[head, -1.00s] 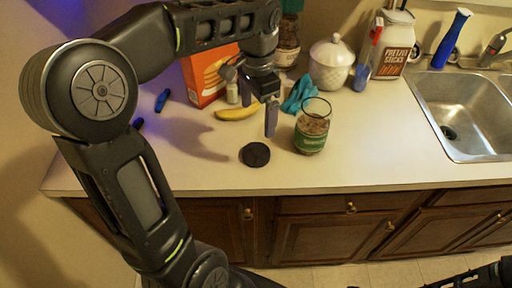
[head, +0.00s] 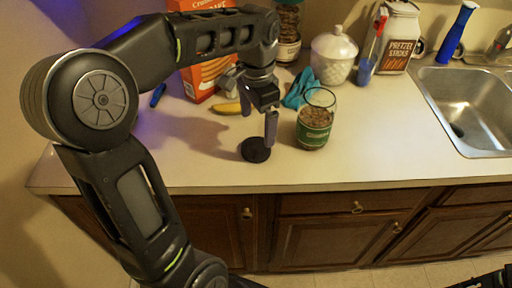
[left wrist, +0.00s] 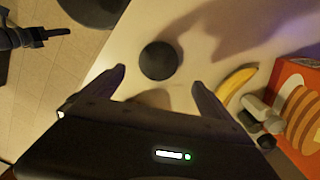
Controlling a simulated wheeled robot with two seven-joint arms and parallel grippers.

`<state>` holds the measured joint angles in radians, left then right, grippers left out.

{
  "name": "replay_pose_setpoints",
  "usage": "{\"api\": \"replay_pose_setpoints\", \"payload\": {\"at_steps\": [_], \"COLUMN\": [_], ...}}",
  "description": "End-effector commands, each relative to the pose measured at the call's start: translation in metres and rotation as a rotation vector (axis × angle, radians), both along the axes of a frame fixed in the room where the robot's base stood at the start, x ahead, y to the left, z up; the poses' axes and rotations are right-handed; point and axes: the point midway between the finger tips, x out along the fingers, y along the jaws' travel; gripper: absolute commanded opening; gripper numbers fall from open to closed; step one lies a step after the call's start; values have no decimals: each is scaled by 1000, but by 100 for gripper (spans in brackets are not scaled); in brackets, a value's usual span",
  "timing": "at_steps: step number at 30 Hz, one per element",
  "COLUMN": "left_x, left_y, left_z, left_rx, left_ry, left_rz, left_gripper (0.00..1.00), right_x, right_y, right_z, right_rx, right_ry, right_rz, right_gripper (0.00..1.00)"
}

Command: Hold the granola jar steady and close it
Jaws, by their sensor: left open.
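The granola jar (head: 314,128), clear glass with a green label and brown contents, stands upright and open-topped on the counter. A dark round lid (head: 255,150) lies flat to its left, nearer the front edge. My left gripper (head: 259,124) is open and empty, pointing down over the lid. In the left wrist view the lid (left wrist: 159,60) shows just beyond and between the fingertips (left wrist: 160,79), with counter visible around it. The jar is outside that view. A dark part of my right arm shows at the head view's lower right; its fingers cannot be made out.
A white lidded pot (head: 333,58) and a pretzel jar (head: 400,40) stand farther back. The sink (head: 470,105) is at right. Counter right of the jar is clear.

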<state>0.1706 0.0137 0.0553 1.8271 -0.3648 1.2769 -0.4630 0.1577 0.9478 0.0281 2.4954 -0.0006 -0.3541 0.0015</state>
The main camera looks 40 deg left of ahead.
Motion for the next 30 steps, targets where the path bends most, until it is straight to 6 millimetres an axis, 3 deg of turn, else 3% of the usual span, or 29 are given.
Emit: {"api": "replay_pose_setpoints", "payload": {"at_steps": [6, 17, 30], "left_x": [-1, -1, -4], "left_y": [0, 0, -3], "left_z": [-20, -24, -72], "left_rx": [0, 0, 0], "left_ry": [2, 4, 2], "left_rz": [0, 0, 1], "left_gripper": [96, 96, 96], "right_x": [0, 0, -1], "right_y": [0, 0, -1], "right_z": [1, 2, 10], "right_rx": [-1, -1, -3], "right_ry": [0, 1, 4], "right_rz": [0, -1, -2], "right_gripper": [36, 36, 36]}}
